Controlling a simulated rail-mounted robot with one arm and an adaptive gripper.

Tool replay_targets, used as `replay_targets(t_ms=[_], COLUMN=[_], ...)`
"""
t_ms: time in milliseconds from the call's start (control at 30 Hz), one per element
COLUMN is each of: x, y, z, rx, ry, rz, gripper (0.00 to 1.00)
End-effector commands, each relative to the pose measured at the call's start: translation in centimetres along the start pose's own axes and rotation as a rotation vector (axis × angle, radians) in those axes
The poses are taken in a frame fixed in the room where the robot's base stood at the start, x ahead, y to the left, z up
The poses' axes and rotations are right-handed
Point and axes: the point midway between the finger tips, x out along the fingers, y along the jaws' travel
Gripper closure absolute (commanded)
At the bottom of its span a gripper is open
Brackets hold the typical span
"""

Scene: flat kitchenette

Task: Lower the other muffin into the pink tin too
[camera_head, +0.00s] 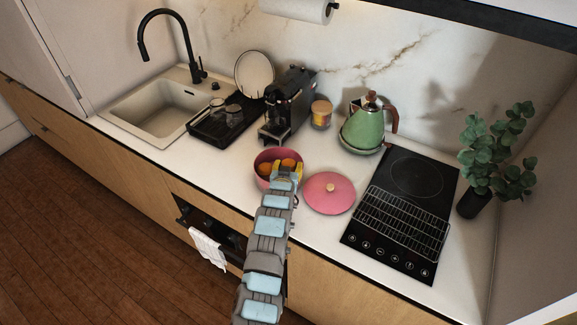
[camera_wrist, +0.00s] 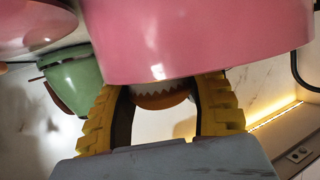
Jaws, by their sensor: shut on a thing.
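The pink tin (camera_head: 258,181) stands open on the counter near its front edge. One orange-brown muffin (camera_head: 264,169) shows inside it at the left. The other muffin (camera_head: 289,163) shows at the right of the tin's mouth, by my gripper (camera_head: 287,171). In the wrist view my gripper (camera_wrist: 162,105) has its yellow fingers shut on this muffin (camera_wrist: 160,101), with a zigzag white wrapper edge. The tin's outer wall (camera_wrist: 200,40) fills the top of that view and hides the rest of the wrapper. I cannot tell whether the held muffin touches the tin's bottom.
The pink lid (camera_head: 330,193) lies flat just right of the tin. A black hob (camera_head: 414,180) with a wire rack (camera_head: 402,222) is further right. A green kettle (camera_head: 367,128), a jar (camera_head: 321,114) and a coffee machine (camera_head: 287,105) stand behind.

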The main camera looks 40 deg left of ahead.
Motion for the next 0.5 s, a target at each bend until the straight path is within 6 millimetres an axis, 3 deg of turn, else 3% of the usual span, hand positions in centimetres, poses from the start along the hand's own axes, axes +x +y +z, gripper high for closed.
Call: replay_targets(t_ms=[433, 467, 500], x=[0.02, 0.02, 0.02], y=[-0.05, -0.05, -0.04], z=[0.37, 0.37, 0.37], rx=[0.001, 0.001, 0.001], ry=[-0.006, -0.006, -0.006], rz=[-0.001, -0.001, -0.001], gripper=[0.82, 0.40, 0.29])
